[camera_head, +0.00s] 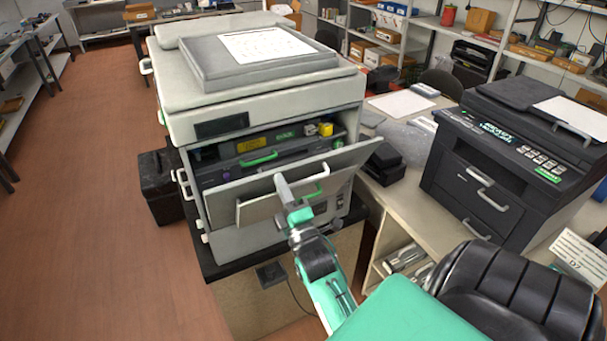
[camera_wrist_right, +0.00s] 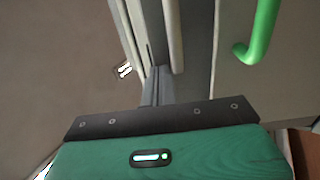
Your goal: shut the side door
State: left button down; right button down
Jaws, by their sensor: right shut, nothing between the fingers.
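The light grey copier (camera_head: 265,105) stands on a dark-topped stand. A broad grey door panel (camera_head: 345,158) on its front stands out from the body, and I see the inside over its top edge. I cannot tell for sure which panel is the side door. A green loop handle (camera_head: 318,188) sits on the front; a green handle also shows in the right wrist view (camera_wrist_right: 262,32). My right gripper (camera_head: 281,180) is shut and empty in front of the panel. In the wrist view its dark fingers (camera_wrist_right: 158,85) are close to pale panel edges; contact is unclear. My left gripper is out of view.
Inside the copier are a green lever (camera_head: 259,159) and a yellow part (camera_head: 326,129). A black printer (camera_head: 515,160) stands on the desk at right. A dark box (camera_head: 160,185) is on the floor behind the copier's left side. The floor at left is clear.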

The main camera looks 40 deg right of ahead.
aim_at(270, 167)
jog(key=p+x, duration=0.1)
jog(key=x, duration=0.6)
jog(key=shift+w+d, duration=0.1)
jog(key=shift+w, duration=0.3)
jog(key=shift+w+d+r, duration=0.1)
jog(key=shift+w+d, duration=0.05)
jog(key=shift+w, duration=0.45)
jog(key=shift+w+d+r, duration=0.1)
jog(key=shift+w+d, duration=0.1)
jog(key=shift+w, duration=0.35)
